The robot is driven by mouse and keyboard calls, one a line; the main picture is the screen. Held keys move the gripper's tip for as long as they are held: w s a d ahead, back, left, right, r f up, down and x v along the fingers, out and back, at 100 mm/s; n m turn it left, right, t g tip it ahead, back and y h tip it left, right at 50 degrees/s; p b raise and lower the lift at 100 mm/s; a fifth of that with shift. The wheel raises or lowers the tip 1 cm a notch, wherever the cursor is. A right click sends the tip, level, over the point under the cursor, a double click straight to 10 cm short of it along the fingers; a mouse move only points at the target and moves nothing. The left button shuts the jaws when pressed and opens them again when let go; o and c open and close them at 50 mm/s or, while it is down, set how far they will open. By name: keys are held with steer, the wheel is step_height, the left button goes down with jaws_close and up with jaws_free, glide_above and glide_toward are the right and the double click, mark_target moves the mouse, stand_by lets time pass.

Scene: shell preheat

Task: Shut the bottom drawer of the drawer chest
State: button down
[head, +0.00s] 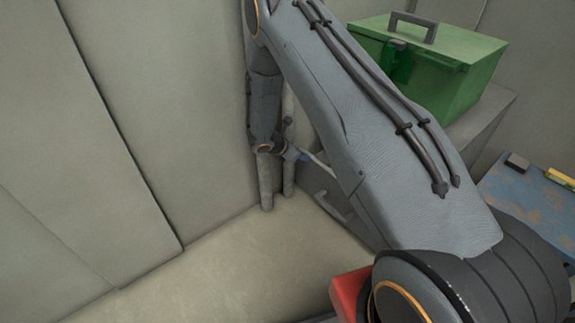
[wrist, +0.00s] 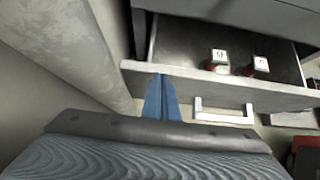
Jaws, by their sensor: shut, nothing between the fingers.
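The bottom drawer (wrist: 225,88) stands pulled open in the wrist view. Its pale front panel carries a white bar handle (wrist: 224,118), and two small red items with white labels (wrist: 219,60) (wrist: 260,65) lie inside. The drawer chest is largely hidden behind my arm in the head view, where a grey handle (head: 328,207) shows low down. My gripper (wrist: 161,80) is shut and empty, its blue fingers at the left part of the drawer front, left of the handle. I cannot tell whether they touch it. My gripper also shows small in the head view (head: 304,156).
A green box (head: 455,75) sits on the chest. A worn blue surface (head: 525,200) is at right. The floor (head: 235,260) in front is clear.

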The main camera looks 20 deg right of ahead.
steer(key=w+d, duration=0.4)
steer(key=d, duration=0.6)
steer(key=shift+w+d+b, duration=0.2)
steer(key=shift+d+b, duration=0.1)
steer(key=shift+d, duration=0.15)
steer(key=shift+r, duration=0.1)
